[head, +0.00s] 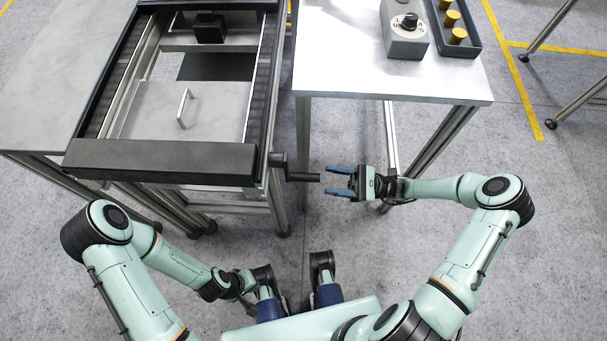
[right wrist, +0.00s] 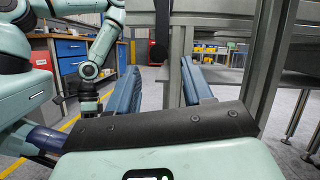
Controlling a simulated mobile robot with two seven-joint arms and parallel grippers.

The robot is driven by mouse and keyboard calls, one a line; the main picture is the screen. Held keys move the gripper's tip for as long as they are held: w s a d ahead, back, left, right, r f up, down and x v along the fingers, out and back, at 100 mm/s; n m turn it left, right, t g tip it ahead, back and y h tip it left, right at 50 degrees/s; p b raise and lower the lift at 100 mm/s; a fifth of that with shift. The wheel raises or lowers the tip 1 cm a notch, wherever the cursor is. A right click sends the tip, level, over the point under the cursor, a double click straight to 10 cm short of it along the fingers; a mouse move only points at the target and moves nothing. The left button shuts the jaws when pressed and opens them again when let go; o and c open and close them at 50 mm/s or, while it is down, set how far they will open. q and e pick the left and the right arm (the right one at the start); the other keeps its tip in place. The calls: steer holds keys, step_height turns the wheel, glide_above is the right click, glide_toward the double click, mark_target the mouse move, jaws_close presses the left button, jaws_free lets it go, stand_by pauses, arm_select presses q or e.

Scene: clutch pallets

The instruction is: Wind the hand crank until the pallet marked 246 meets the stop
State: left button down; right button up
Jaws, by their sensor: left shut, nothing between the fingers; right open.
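The hand crank (head: 278,160) is on the right side of the dark-railed conveyor, its black handle (head: 303,177) pointing right. My right gripper (head: 328,180) is open, its blue fingers just right of the handle's free end, and it holds nothing. In the right wrist view a dark crank part (right wrist: 158,35) shows between the finger directions. My left gripper (head: 264,290) is low beside my base, away from the crank; its fingers are hard to make out. A grey plate with a handle (head: 150,110) lies between the rails. I cannot read any 246 marking or identify the stop.
A black block (head: 210,28) sits at the conveyor's far end, and a thick dark bar (head: 160,161) crosses its near end. A white table (head: 360,75) at right holds a grey control box (head: 404,35) and a tray of yellow cylinders (head: 458,36). Floor around the right gripper is clear.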

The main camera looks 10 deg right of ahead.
mark_target(298, 176)
steer(key=x, duration=0.9)
jaws_close()
